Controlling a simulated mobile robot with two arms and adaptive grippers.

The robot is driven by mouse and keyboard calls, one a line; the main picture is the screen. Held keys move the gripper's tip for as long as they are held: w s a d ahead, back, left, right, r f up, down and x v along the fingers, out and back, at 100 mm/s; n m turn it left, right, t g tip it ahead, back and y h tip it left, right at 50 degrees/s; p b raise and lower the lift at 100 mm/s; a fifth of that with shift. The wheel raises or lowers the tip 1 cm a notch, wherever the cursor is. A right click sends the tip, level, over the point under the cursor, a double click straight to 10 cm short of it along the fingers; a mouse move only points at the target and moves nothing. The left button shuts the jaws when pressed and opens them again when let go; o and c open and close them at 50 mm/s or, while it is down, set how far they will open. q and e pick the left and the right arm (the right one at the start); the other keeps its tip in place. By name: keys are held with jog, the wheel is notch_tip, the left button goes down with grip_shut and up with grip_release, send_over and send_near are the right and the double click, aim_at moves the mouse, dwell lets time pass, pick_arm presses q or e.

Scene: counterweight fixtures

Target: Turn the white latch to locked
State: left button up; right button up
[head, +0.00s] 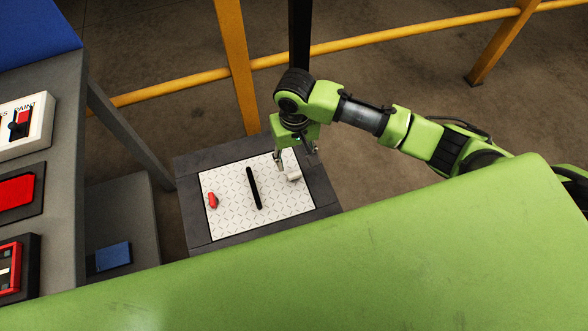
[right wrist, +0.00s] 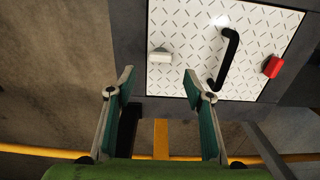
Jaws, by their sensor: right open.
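The white latch (head: 293,174) is on the right side of a white patterned panel (head: 232,220), near its far edge. It also shows in the right wrist view (right wrist: 160,57), ahead of the fingertips and between their lines. My right gripper (head: 296,158) is pointed down just beside and above the white latch in the head view. In the right wrist view its fingers (right wrist: 158,78) are spread apart with nothing between them. It looks apart from the latch, but contact is hard to judge in the head view. My left gripper is not in view.
A black bar handle (head: 254,188) stands in the middle of the panel and a red latch (head: 212,200) is at its left. A grey frame (head: 325,190) surrounds the panel. A grey console (head: 65,160) with red fixtures is at the left; yellow rails (head: 350,45) run behind.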

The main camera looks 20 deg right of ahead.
send_over(295, 173)
notch_tip(295, 173, down, 4)
jog(key=shift+a+f, duration=0.1)
notch_tip(295, 173, down, 3)
jog(key=shift+s+f, duration=0.1)
jog(key=shift+f, duration=0.5)
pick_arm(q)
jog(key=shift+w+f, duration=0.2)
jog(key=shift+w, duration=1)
pick_arm(e)
jog(key=c, duration=1.1)
